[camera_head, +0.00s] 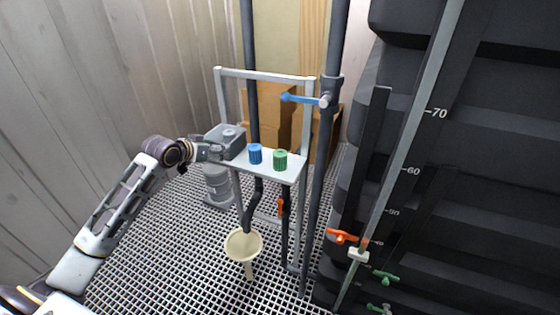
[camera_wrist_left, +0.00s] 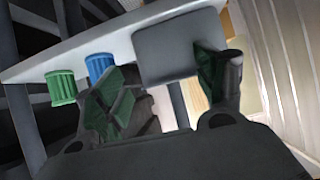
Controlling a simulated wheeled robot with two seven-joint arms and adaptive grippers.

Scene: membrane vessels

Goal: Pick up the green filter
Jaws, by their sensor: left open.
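The green filter (camera_head: 280,160) is a small ribbed cylinder standing upright on a narrow white shelf (camera_head: 262,170). The similar blue filter (camera_head: 255,154) stands just left of it. Both also show in the left wrist view, the green filter (camera_wrist_left: 61,87) at the left and the blue filter (camera_wrist_left: 100,67) nearer to my fingers. My left gripper (camera_head: 222,152) is open at the left end of the shelf, apart from the green filter, with the blue one between them. In the wrist view no filter is between my left fingertips (camera_wrist_left: 168,88). My right gripper is not in view.
A grey box (camera_head: 226,138) is beside my left gripper at the shelf's left end. Dark vertical pipes (camera_head: 319,180) stand behind and right of the shelf. A cream funnel (camera_head: 243,245) is below. A large black tank (camera_head: 470,180) fills the right side.

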